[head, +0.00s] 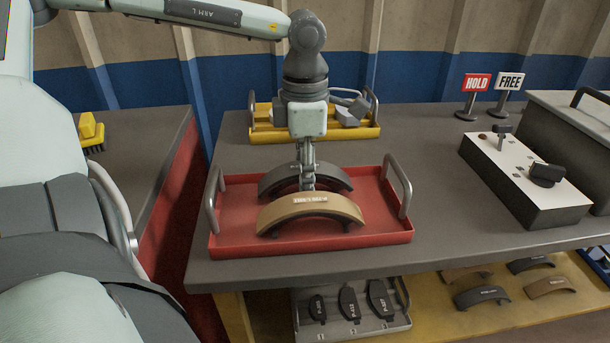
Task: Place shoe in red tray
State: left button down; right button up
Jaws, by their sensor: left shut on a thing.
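The red tray (228,217) sits on the grey bench. A tan brake shoe (272,213) with a pale label lies in its front part, arch up. A dark grey brake shoe (276,180) is just behind it, also arch up, inside the tray's outline. My left gripper (308,187) points straight down over the tray, its fingers crossing the middle of the dark shoe. It appears shut on the dark shoe; the fingertips end close behind the tan shoe's top edge. Whether the dark shoe touches the tray floor is hidden. My right gripper is not in view.
A yellow tray (262,134) with grey parts stands behind. HOLD (477,83) and FREE (510,82) signs and a white-topped switch box (515,170) are at right. A lower shelf bears a grey tray (341,328) and loose shoes. Bench between red tray and box is clear.

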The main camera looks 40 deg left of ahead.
pick_arm(q)
jog(key=c, duration=1.4)
grip_release()
jog(key=shift+o, duration=0.2)
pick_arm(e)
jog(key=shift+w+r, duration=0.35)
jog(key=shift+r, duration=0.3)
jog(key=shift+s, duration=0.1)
